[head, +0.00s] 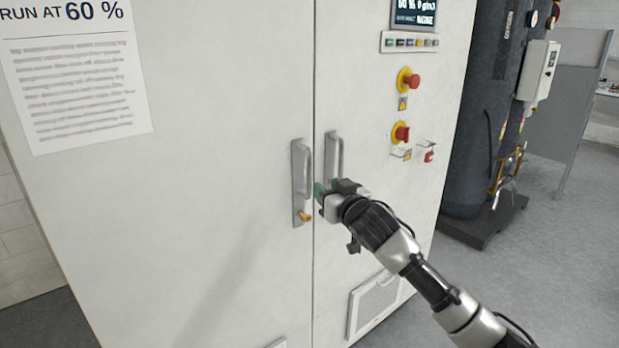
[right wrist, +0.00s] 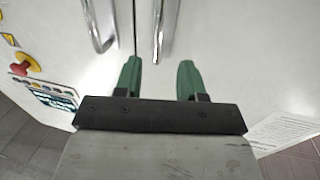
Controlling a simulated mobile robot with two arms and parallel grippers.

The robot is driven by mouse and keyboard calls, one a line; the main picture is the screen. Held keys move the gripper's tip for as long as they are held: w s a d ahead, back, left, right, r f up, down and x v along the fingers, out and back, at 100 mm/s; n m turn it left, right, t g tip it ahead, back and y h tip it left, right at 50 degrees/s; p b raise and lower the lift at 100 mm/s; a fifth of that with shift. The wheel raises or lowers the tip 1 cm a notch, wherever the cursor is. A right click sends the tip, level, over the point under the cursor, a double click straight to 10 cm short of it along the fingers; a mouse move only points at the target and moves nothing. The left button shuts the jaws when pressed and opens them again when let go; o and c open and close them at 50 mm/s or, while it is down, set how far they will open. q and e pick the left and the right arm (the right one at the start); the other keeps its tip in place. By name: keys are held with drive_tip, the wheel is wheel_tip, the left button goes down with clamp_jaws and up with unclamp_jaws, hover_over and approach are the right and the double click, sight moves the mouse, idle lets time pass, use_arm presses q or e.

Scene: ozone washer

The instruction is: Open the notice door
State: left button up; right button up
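The notice door (head: 220,110) is the left white cabinet door, with a printed notice (head: 78,80) on it; it looks shut, level with the right door. Its grey bar handle (head: 301,170) stands upright by the seam, with a brass-coloured knob (head: 306,216) at its lower end. My right gripper (head: 322,192) is near the lower part of the two handles. In the right wrist view its green fingers (right wrist: 158,78) are apart with nothing between them. The notice door's handle (right wrist: 162,28) lies beyond the fingertips, in line with the gap. My left gripper is not in view.
The right door (head: 375,180) has its own handle (head: 334,155), red buttons (head: 409,82) and a low vent (head: 375,303). A dark tank (head: 480,120) stands to the right of the cabinet. The floor (head: 540,270) in front is clear.

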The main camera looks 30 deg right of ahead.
sight(310, 174)
drive_tip(key=w, duration=0.3)
drive_tip(key=w+p, duration=0.1)
drive_tip(key=w, duration=0.1)
drive_tip(key=w+d+p, duration=0.1)
drive_tip(key=w, duration=0.2)
drive_tip(key=shift+w, duration=0.3)
drive_tip(key=shift+w+d+f, duration=0.15)
drive_tip(key=shift+w+d, duration=0.05)
drive_tip(key=shift+w, duration=0.55)
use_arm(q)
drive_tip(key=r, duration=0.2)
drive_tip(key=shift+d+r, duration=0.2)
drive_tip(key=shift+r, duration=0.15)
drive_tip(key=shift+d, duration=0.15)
use_arm(e)
clamp_jaws()
